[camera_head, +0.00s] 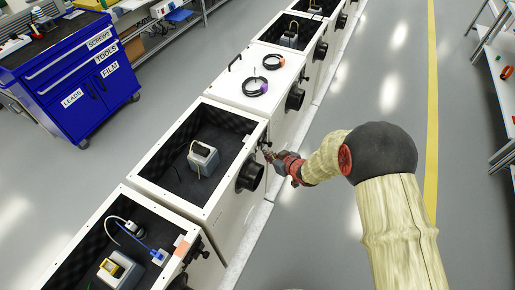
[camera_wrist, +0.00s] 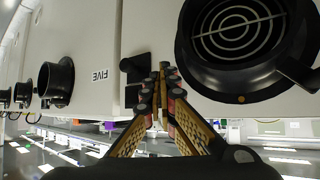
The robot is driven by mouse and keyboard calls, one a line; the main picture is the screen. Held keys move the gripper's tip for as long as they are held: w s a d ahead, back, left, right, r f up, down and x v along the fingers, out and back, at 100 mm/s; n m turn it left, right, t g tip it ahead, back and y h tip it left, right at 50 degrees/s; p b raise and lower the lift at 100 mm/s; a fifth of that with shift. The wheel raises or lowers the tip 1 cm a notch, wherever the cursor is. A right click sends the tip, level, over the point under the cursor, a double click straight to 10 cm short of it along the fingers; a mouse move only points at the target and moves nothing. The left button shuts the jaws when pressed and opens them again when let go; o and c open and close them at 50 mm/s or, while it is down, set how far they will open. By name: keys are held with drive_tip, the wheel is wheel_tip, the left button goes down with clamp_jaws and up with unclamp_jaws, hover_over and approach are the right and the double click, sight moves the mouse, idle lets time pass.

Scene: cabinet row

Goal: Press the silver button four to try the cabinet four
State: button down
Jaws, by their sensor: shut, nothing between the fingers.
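My gripper (camera_head: 268,154) is shut and empty at the front face of an open white cabinet (camera_head: 152,192), right of its round black port (camera_head: 250,176). In the wrist view my gripper's fingertips (camera_wrist: 162,72) are together close to the white front panel, between a black fitting (camera_wrist: 135,70) and a large round black grille (camera_wrist: 235,35). I cannot tell if they touch the panel. No silver button shows clearly; the fingertips cover that spot. The neighbouring cabinet bears a label FIVE (camera_wrist: 100,74). The near cabinet's own number is not readable.
A lidded cabinet (camera_head: 225,85) with black cable coils stands beyond, and another open cabinet (camera_head: 70,250) stands nearer. A blue tool cart (camera_head: 75,75) is at the upper left. The grey floor (camera_head: 375,60) right of the row is clear up to the shelves.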

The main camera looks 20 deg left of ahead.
drive_tip(key=shift+s+d+p, duration=0.15)
drive_tip(key=shift+d+p, duration=0.4)
drive_tip(key=shift+d, duration=1.5)
